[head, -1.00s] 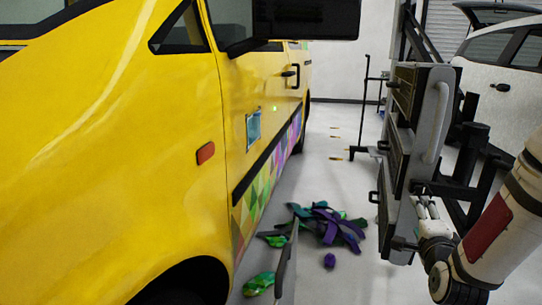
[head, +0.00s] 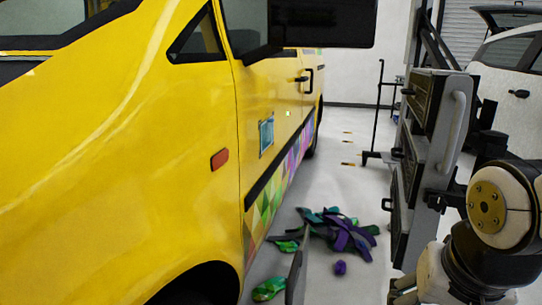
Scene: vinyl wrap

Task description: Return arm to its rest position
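My arm (head: 490,225) is folded at the lower right of the head view, with a round joint showing a brass-coloured cap. Its links run down to the bottom edge, where a small part of what may be my gripper shows. The fingertips cannot be made out, so I cannot tell whether it is open or shut, or whether it holds anything. The arm is in front of the grey equipment stand and apart from the yellow van (head: 120,150).
Green and purple vinyl scraps (head: 340,235) lie on the floor beside the van. The grey equipment stand (head: 435,140) is close to my arm on the right. A white car (head: 515,60) is behind it.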

